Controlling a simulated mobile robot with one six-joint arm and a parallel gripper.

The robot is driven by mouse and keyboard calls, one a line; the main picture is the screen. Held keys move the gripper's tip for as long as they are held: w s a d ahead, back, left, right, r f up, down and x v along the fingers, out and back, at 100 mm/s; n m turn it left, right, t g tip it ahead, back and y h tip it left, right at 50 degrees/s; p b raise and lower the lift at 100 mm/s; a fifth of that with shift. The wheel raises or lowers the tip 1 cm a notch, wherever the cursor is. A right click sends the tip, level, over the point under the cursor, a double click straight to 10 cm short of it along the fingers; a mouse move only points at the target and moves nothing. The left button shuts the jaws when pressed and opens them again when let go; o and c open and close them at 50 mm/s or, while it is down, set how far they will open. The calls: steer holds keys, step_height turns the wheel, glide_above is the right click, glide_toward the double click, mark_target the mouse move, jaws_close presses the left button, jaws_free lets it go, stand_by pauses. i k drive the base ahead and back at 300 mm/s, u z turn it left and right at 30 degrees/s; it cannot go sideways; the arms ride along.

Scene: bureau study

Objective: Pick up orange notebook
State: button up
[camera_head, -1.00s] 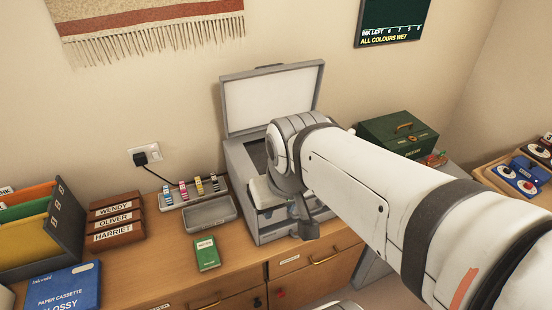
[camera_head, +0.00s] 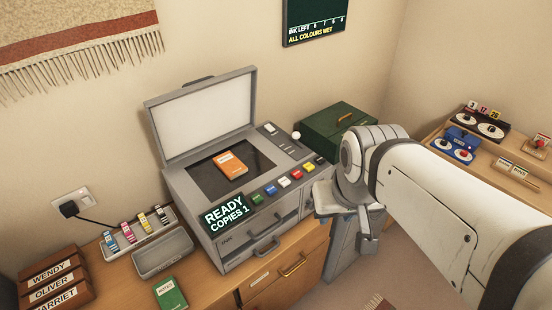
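The orange notebook (camera_head: 229,163) lies flat on the dark glass of the copier (camera_head: 192,192), under its raised lid (camera_head: 205,115). A white label shows on its cover. My gripper (camera_head: 366,242) hangs at the end of my arm, right of the copier and well apart from the notebook.
The copier's front panel has several coloured buttons (camera_head: 284,181) and a display (camera_head: 228,214) reading READY, COPIES 1. A green notebook (camera_head: 170,293), a grey tray (camera_head: 163,254) and ink cartridges (camera_head: 136,229) are at left. A green box (camera_head: 338,126) stands behind my wrist.

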mark_target(232, 167)
steer(key=z, duration=0.45)
steer(key=k, duration=1.95)
steer(key=u, duration=0.5)
steer(key=i, duration=1.5)
steer(key=u, duration=0.05)
